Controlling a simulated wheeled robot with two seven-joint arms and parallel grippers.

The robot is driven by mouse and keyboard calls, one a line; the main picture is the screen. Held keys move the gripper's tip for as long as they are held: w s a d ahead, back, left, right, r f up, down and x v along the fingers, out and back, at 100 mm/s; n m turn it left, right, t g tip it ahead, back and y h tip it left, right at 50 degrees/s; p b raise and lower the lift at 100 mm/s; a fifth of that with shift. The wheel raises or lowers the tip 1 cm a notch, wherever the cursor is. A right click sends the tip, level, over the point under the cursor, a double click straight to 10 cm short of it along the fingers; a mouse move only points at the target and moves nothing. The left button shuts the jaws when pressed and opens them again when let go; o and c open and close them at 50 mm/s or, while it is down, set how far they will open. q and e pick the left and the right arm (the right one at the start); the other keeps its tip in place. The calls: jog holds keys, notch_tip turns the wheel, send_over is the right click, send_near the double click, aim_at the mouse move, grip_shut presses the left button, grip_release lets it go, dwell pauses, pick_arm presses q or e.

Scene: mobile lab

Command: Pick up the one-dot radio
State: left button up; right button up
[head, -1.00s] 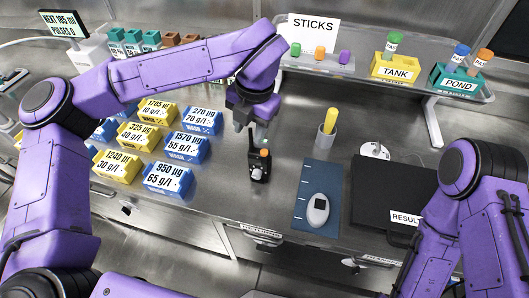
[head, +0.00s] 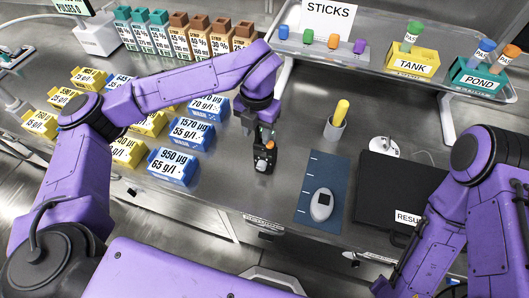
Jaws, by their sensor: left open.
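A small black handheld radio (head: 264,160) with an orange knob on top stands upright on the steel bench, left of the blue mat. Its dot marking is too small to read. My left gripper (head: 260,124) points down right over the radio's top, with its fingers apart. The fingertips are close to the radio's top end; I cannot tell whether they touch it or reach around it. My right arm shows at the right edge, but its gripper is not in view.
Blue and yellow labelled bins (head: 173,167) stand left of the radio. A raised shelf (head: 365,72) stands behind.

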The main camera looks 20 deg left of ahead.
pick_arm(q)
grip_shut()
dwell(1.4)
